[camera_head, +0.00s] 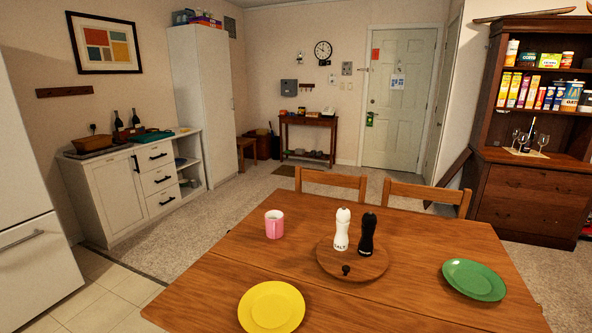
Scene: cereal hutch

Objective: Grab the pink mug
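The pink mug (274,226) stands upright on the wooden dining table (225,275), near its far left edge. Its opening faces up and its inside looks pale. A small pink handle seems to show at its side, but I cannot tell its direction for sure. Nothing touches the mug. Neither of my grippers shows in the head view.
Right of the mug, a round wooden board (330,262) holds a white salt shaker (342,230) and a black shaker (367,235). A yellow plate (271,307) lies in front, a green plate (473,280) at right. Two chairs (331,180) stand behind the table.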

